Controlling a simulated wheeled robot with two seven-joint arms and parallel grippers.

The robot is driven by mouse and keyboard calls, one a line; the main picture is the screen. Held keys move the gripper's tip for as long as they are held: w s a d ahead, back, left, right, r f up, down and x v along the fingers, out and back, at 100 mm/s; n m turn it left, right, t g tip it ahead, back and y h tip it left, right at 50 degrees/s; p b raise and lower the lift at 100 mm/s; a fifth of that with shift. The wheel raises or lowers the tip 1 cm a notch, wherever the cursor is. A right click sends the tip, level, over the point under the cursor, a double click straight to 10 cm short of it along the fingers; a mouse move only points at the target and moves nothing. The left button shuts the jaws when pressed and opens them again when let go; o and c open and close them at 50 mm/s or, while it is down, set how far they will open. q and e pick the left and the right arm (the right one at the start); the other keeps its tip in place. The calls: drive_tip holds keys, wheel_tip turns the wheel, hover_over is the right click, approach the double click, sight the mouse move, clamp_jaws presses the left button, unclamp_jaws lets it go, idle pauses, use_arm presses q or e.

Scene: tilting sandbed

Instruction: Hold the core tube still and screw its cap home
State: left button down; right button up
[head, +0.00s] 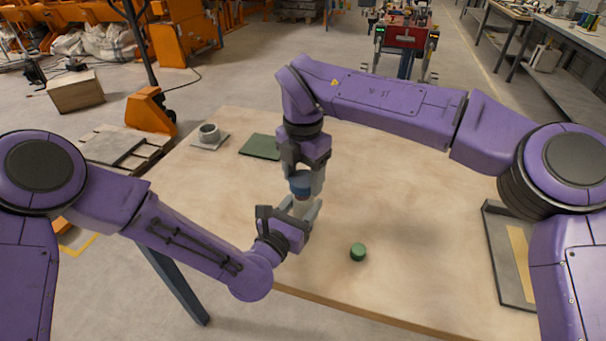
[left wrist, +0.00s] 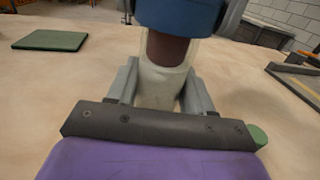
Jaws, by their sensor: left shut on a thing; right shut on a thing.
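The core tube (left wrist: 158,83) is clear with a dark brown fill and stands upright. It shows small in the head view (head: 301,203), mostly hidden by my grippers. My left gripper (head: 308,212) is shut around the tube's lower part, one finger on each side. A blue cap (head: 300,184) sits at the top of the tube, and it also shows in the left wrist view (left wrist: 180,14). My right gripper (head: 301,178) points down from above and is shut on the blue cap. I cannot tell how far the cap is threaded on.
A green cylinder (head: 358,252) stands on the table (head: 420,200) to the right. A green mat (head: 261,147) and a grey ring on a plate (head: 209,135) lie at the back left. A framed tray (head: 506,262) is at the right edge. The table's middle right is clear.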

drive_tip(key=o, duration=1.2)
drive_tip(key=shift+o, duration=0.2)
drive_tip(key=shift+r, duration=0.15)
use_arm(q)
drive_tip(key=shift+c, duration=1.8)
unclamp_jaws()
use_arm(e)
wheel_tip(320, 180, up, 12)
use_arm(q)
drive_tip(key=b+v, duration=0.2)
drive_tip(key=v, duration=0.7)
drive_tip(key=shift+s+a, duration=0.2)
drive_tip(key=shift+s, duration=0.05)
drive_tip(key=shift+s+a, duration=0.2)
drive_tip(key=shift+s, duration=0.25)
use_arm(e)
drive_tip(key=shift+f, duration=1.25)
